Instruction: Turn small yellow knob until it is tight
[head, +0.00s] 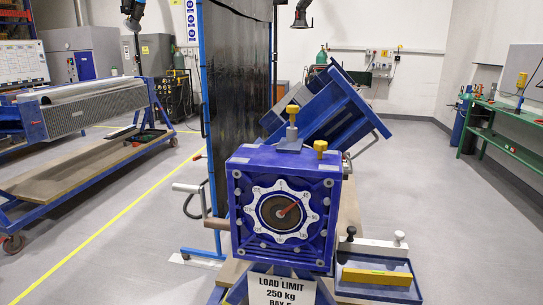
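A small yellow knob (320,147) stands on the top right of the blue jig box (240,205). A taller yellow knob (292,110) stands on a grey metal stem and block to its left. The box front carries a white scalloped dial (283,232) with a dark centre and a red pointer aimed to the upper right. Neither of my grippers shows in the head view, and nothing is touching the small knob. How tight the knob is cannot be seen.
A tilted blue frame (345,110) rises behind the box. A grey handle (187,187) sticks out to the left. At lower right is a blue tray (375,292) with a yellow bar (377,277). A load limit sign (281,291) hangs below. Floor is clear at right.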

